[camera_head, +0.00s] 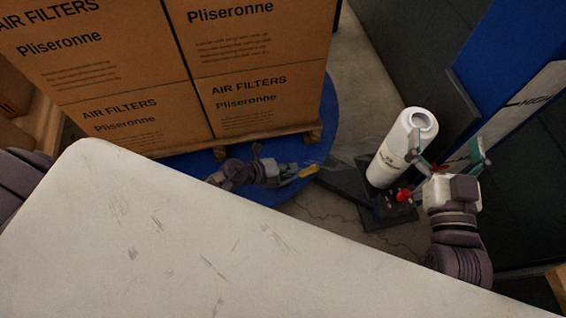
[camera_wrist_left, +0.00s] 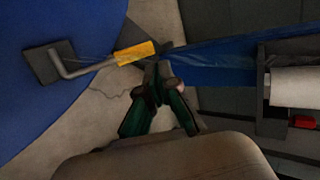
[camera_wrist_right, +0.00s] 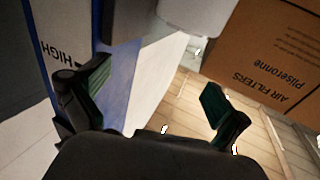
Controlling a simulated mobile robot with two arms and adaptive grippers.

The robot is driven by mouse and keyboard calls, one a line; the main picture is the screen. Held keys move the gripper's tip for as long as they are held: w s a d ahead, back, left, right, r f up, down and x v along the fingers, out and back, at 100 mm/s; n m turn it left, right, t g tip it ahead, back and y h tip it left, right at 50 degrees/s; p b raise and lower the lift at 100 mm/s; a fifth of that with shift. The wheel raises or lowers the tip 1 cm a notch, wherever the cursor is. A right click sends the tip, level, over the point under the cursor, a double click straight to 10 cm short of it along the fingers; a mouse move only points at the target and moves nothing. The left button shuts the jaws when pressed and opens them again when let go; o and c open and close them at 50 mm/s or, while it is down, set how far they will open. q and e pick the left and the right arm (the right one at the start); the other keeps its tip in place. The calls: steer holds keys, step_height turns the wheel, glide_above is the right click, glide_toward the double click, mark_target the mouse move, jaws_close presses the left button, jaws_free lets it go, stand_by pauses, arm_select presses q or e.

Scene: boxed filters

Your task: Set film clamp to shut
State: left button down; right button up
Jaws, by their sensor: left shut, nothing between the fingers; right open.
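The film clamp appears to be the bent grey metal lever (camera_wrist_left: 85,68) with a yellow grip (camera_wrist_left: 135,53), rising from a dark square plate (camera_wrist_left: 40,65) on the blue turntable. The yellow grip also shows in the head view (camera_head: 307,171). My left gripper (camera_wrist_left: 160,76) is shut and empty, its tips close beside the end of the yellow grip; I cannot tell whether they touch. In the head view it (camera_head: 287,178) is low by the turntable edge. My right gripper (camera_head: 449,157) is open and empty, near the white film roll (camera_head: 397,150).
A blue film strip (camera_wrist_left: 215,55) runs from the roll's carriage towards the clamp. Boxes of air filters (camera_head: 245,60) stand on a pallet on the blue turntable (camera_head: 325,115). A red part (camera_head: 404,195) sits below the roll. A pale worn surface (camera_head: 150,240) fills the foreground.

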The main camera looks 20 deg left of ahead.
arm_select(q)
steer(key=shift+s+a+r+p, duration=0.25)
steer(key=shift+s+r+p, duration=0.1)
steer(key=shift+r, duration=0.25)
steer(key=shift+s+a+r+p, duration=0.25)
steer(key=shift+s+r+p, duration=0.15)
steer(key=shift+r, duration=0.15)
steer(key=shift+s+a+r+p, duration=0.25)
steer(key=shift+s+r+p, duration=0.1)
steer(key=shift+r, duration=0.25)
arm_select(e)
steer(key=s+d+f+g+h, duration=0.1)
steer(key=s+f+g, duration=0.1)
steer(key=f, duration=0.3)
steer(key=s+d+f+g+h, duration=0.1)
steer(key=s+f+g, duration=0.1)
steer(key=f+g, duration=0.3)
steer(key=shift+s+d+f, duration=0.2)
steer(key=shift+s+d, duration=0.05)
steer(key=shift+d, duration=0.15)
